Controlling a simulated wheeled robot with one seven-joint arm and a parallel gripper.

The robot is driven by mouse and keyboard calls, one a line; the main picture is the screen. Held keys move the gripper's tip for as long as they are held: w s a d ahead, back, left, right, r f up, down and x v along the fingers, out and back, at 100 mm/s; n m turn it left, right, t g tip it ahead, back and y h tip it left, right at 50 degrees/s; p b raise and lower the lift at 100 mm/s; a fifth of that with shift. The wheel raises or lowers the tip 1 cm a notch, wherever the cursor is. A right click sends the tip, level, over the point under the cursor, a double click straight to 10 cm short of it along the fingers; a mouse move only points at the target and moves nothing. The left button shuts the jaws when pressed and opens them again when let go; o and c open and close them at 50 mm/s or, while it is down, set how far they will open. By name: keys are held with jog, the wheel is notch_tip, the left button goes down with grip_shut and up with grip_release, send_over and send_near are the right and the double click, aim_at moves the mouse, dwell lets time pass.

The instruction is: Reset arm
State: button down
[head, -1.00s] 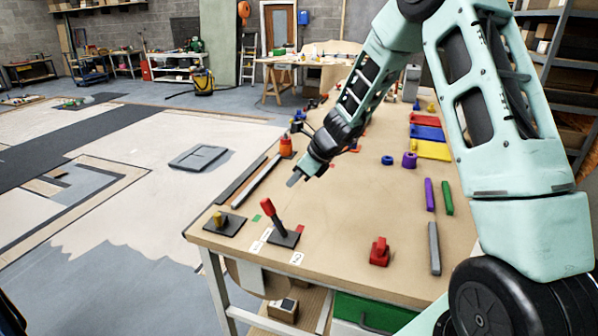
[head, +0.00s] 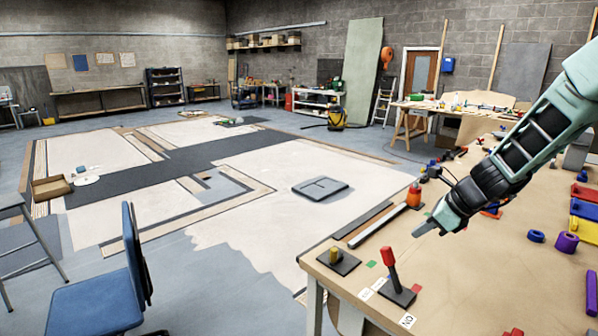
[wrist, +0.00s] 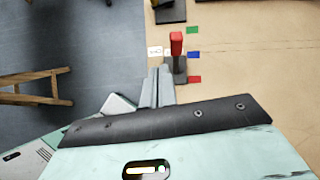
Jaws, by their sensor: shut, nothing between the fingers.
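My mint-green arm reaches in from the right in the head view. My gripper (head: 426,230) is shut and empty, above the workbench (head: 465,280). It is above and to the right of a red-handled lever (head: 387,257) on a dark base plate near the bench's left corner. The lever handle is tilted slightly. In the wrist view the shut fingers (wrist: 158,88) point toward the red handle (wrist: 176,43), which appears just beyond them. I cannot tell the exact gap, but no contact shows in the head view.
A yellow knob on a dark plate (head: 334,258) and an orange bottle (head: 414,195) stand along the bench's left edge. Blue (head: 536,236) and purple (head: 566,243) rings lie to the right. A blue chair (head: 95,295) stands at lower left. Open floor (head: 240,265) lies left of the bench.

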jog(key=s+a+f+n+g+b, duration=0.2)
jog(key=s+a+n+g+b, duration=0.3)
jog(key=s+a+n, duration=1.15)
jog(key=s+a+f+n+h+b, duration=0.2)
jog(key=s+n+b, duration=0.1)
jog(key=s+n, duration=0.6)
jog(key=s+a+f+n+h+b, duration=0.2)
jog(key=s+f+n+b, duration=0.1)
jog(key=s+n, duration=0.6)
jog(key=shift+s+f, duration=0.2)
jog(key=shift+s, duration=0.1)
